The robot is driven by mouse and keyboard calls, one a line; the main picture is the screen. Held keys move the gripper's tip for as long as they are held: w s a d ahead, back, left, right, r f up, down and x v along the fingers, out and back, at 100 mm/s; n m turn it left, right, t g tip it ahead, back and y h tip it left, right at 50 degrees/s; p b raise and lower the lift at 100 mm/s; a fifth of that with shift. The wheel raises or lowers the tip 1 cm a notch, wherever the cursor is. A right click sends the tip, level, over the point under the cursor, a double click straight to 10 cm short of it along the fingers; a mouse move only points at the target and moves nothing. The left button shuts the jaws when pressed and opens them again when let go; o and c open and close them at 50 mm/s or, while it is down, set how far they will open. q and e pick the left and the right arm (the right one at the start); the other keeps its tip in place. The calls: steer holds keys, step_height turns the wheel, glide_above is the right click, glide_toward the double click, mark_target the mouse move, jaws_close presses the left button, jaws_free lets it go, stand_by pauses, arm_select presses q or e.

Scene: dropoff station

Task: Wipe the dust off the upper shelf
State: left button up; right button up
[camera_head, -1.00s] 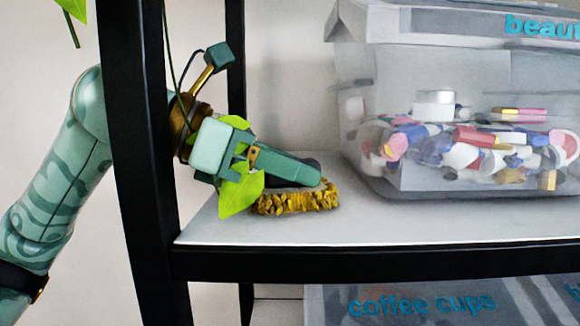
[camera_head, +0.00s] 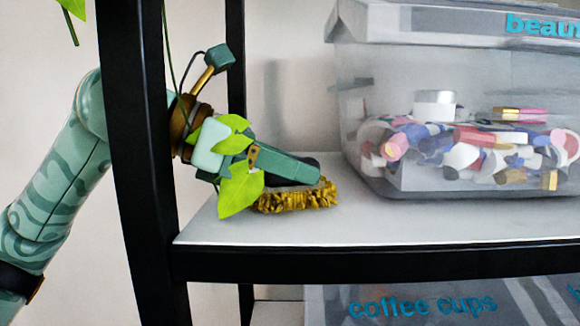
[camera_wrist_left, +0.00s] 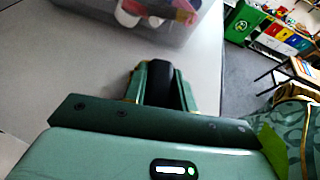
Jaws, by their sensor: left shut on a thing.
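The upper shelf (camera_head: 400,230) has a pale grey top and a black front edge. A brush with yellow-brown bristles (camera_head: 298,202) rests on its left part, bristles down. My left gripper (camera_head: 305,175) is shut on the brush's dark handle and reaches in past the black shelf post. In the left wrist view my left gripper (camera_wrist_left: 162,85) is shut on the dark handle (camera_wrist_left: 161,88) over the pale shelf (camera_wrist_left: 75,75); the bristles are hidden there. I cannot make out dust on the shelf. My right gripper is not in view.
A clear lidded bin (camera_head: 455,130) of small colourful items stands right of the brush. A black post (camera_head: 135,160) stands at the front left. A bin labelled coffee cups (camera_head: 420,303) sits below. Green leaves (camera_head: 238,190) hang over my gripper. Bare shelf lies in front of the clear bin.

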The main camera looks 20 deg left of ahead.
arm_select(q)
steer(key=shift+s+d+f, duration=0.2)
steer(key=shift+s, duration=0.45)
steer(key=shift+w, duration=0.1)
steer(key=shift+w+a+r, duration=0.15)
steer(key=shift+w+a, duration=0.05)
steer(key=shift+w, duration=0.3)
steer(key=shift+w+a+p, duration=0.2)
steer(key=shift+w+p, duration=0.2)
steer(key=shift+w, duration=0.5)
steer(key=shift+s+d+r, duration=0.1)
steer(key=shift+s+d, duration=0.1)
steer(key=shift+s, duration=0.6)
steer(key=shift+r, duration=0.1)
